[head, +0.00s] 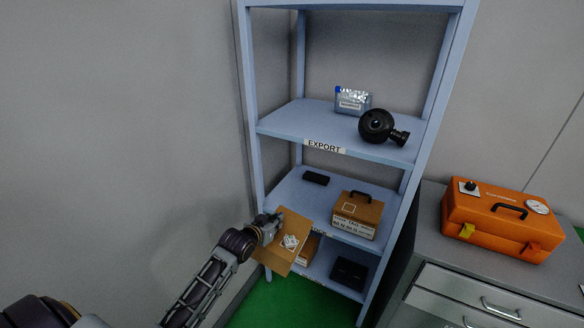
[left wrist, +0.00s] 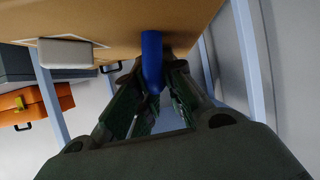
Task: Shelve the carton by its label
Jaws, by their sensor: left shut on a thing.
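The brown carton (head: 278,250) is held at the front of the blue shelf rack, tilted, with a pale marking or piece on its face; I cannot read any label on it. My left gripper (head: 270,226) is shut on it at its upper left. In the left wrist view the carton (left wrist: 120,18) fills the top, and a blue handle-like part (left wrist: 152,60) lies between my fingers (left wrist: 152,85). The upper shelf (head: 290,118) carries an EXPORT label (head: 325,147). The middle shelf (head: 290,190) has a label mostly hidden behind the carton. My right gripper is out of view.
A clear tub (head: 352,100) and a black camera-like device (head: 378,126) stand on the upper shelf. A small black box (head: 315,178) and another carton (head: 358,214) are on the middle one. A black case (head: 349,273) sits below. An orange case (head: 500,220) stands on the right cabinet.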

